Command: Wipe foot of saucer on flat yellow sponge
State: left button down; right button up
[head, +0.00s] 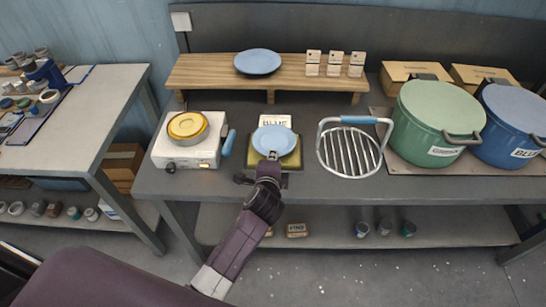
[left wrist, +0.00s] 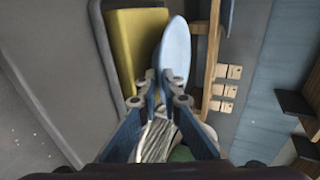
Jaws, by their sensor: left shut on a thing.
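My left gripper (head: 271,157) is shut on the near edge of a light blue saucer (head: 274,139). In the left wrist view the fingertips (left wrist: 167,84) pinch the rim of the saucer (left wrist: 177,48), seen nearly edge-on. In the left wrist view the sponge (left wrist: 137,38) is close beside the saucer's underside. I cannot tell whether they touch. My right gripper is not in view.
A blue plate (head: 257,61) rests on the wooden shelf (head: 205,72) behind. Green (head: 432,115) and blue (head: 508,120) pots fill the table's right side.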

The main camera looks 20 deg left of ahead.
pick_arm(q)
jog(key=shift+f+b, duration=0.4)
jog(key=shift+f, duration=0.15)
dwell(0.9)
jog(key=shift+d, duration=0.1)
